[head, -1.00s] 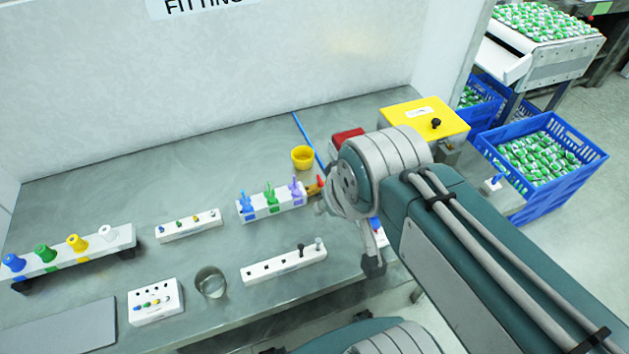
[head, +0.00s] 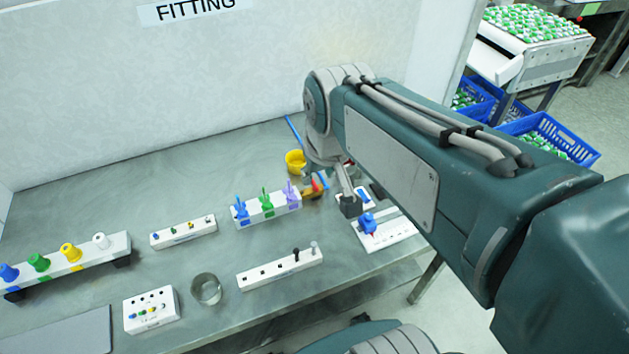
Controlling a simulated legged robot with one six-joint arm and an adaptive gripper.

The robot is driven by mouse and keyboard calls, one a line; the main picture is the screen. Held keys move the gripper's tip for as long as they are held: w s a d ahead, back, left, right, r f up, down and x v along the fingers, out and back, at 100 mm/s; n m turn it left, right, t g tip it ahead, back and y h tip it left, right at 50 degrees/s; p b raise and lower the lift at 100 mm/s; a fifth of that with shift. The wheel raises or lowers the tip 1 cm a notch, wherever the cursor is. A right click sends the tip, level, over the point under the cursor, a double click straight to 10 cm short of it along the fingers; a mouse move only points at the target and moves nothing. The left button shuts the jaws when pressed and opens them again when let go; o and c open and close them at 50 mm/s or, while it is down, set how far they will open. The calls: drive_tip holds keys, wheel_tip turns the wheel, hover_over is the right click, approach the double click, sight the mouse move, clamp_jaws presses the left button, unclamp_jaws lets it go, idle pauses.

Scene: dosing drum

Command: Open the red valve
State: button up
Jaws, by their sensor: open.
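I cannot clearly make out a red valve. A small red and yellow-orange piece (head: 315,186) shows beside my gripper (head: 338,198), partly covered by it. A white plate (head: 398,232) with a blue fitting (head: 367,222) lies to the right of my gripper, and a trace of red shows at the base of the fitting. My gripper points down over the bench's right part. It is open, with no object visible in it. My forearm and wrist hide the area behind.
A yellow cup (head: 295,161) stands behind my gripper. A white rack (head: 270,207) with blue, green and purple pieces is to its left. A socket strip (head: 281,270), a metal cup (head: 207,289) and a rack of coloured knobs (head: 75,262) stand further left. The bench's front edge is near.

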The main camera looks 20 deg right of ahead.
drive_tip(key=w+d+f+g, duration=0.2)
drive_tip(key=w+d+f, duration=0.15)
drive_tip(key=w, duration=0.45)
drive_tip(key=g, duration=0.2)
approach(315, 183)
wheel_tip(315, 183, down, 10)
drive_tip(key=shift+d+r, duration=0.1)
drive_tip(key=shift+r, duration=0.1)
drive_tip(key=shift+c, duration=0.3)
clamp_jaws()
